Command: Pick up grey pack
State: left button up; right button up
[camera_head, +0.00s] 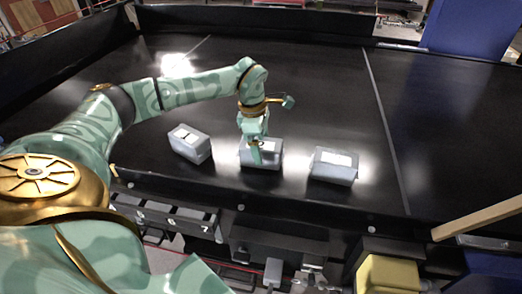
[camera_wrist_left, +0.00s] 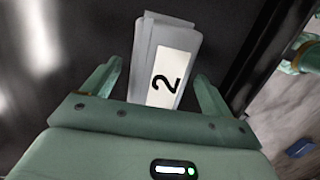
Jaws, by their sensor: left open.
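Three grey packs with white labels lie in a row on the black conveyor: a left pack (camera_head: 190,144), a middle pack (camera_head: 270,158) and a right pack (camera_head: 333,167). My left gripper (camera_head: 257,150) is at the middle pack and hides part of it. In the left wrist view a grey pack (camera_wrist_left: 147,56) with a white label marked 2 lies between the spread fingers of my left gripper (camera_wrist_left: 160,90). The fingers stand apart on either side of it; I cannot tell whether they touch it.
The black conveyor (camera_head: 310,100) has free room behind the packs and a raised wall at the back. Numbered slots (camera_head: 165,213) sit below its front edge. A yellow block (camera_head: 388,273) and a wooden bar (camera_head: 478,218) are at the lower right.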

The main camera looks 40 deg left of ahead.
aim_at(261, 142)
pick_arm(q)
jog(key=shift+w+f, duration=0.2)
jog(key=shift+f, duration=1.3)
jog(key=shift+r, duration=0.1)
jog(key=c, duration=1.4)
jog(key=shift+o, duration=0.2)
